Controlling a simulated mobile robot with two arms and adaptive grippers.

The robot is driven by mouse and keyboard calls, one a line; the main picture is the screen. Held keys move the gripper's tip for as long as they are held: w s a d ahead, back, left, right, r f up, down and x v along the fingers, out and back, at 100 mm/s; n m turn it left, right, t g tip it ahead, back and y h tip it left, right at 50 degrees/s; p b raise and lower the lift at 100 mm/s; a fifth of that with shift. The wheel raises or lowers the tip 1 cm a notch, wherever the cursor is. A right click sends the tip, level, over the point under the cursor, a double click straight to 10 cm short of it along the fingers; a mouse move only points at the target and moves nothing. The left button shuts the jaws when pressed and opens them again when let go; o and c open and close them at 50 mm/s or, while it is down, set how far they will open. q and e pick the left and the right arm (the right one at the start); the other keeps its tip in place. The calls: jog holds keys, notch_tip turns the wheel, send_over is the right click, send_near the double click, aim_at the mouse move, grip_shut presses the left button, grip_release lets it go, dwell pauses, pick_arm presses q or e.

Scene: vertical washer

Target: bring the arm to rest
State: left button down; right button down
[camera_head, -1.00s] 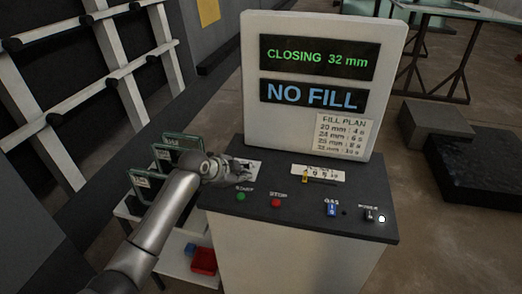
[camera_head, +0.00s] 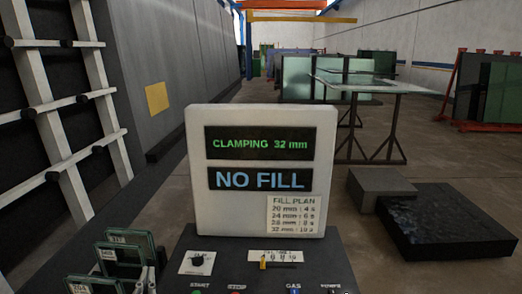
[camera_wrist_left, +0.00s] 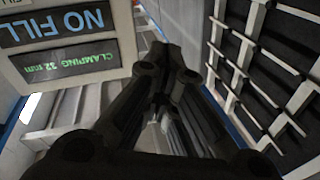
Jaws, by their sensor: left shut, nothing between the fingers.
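My left gripper (camera_wrist_left: 166,62) fills the middle of the left wrist view. Its dark fingers come together at the tips, shut and empty. It is clear of the control console (camera_head: 310,255), and nothing touches its fingertips. In the head view the arm is no longer over the console; at most a small part shows at the bottom left, too unclear to tell. My right gripper is in neither view.
The white display board (camera_head: 262,205) reads "CLAMPING 32 mm" and "NO FILL". Framed glass panels (camera_head: 112,262) stand in a rack left of the console. A white ladder-like frame (camera_head: 62,120) leans on the left. A dark block (camera_head: 440,225) lies on the floor at right.

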pick_arm(q)
jog(key=s+a+f+n+g+y, duration=0.1)
jog(key=s+a+f+n+g, duration=0.15)
jog(key=s+f+g, duration=0.55)
jog(key=s+d+f+m+g+h, duration=0.1)
jog(key=s+d+f+g+h, duration=0.2)
jog(key=s, duration=0.4)
jog(key=s+d+f+m+g, duration=0.2)
jog(key=s+f, duration=0.3)
jog(key=s, duration=0.2)
jog(key=s+d+f+m+g+h, duration=0.1)
jog(key=s+d+f+g+h, duration=0.1)
jog(key=s+d+f, duration=0.3)
notch_tip(320, 180, down, 30)
jog(key=s+a+g+b, duration=0.2)
jog(key=s+b, duration=0.1)
jog(key=b, duration=0.2)
jog(key=s+a+f+b, duration=0.3)
jog(key=s+f, duration=1.3)
jog(key=f, duration=0.3)
jog(key=shift+s+a+f+m+g, duration=0.2)
jog(key=shift+f+m+g, duration=0.1)
jog(key=shift+m+g, duration=0.1)
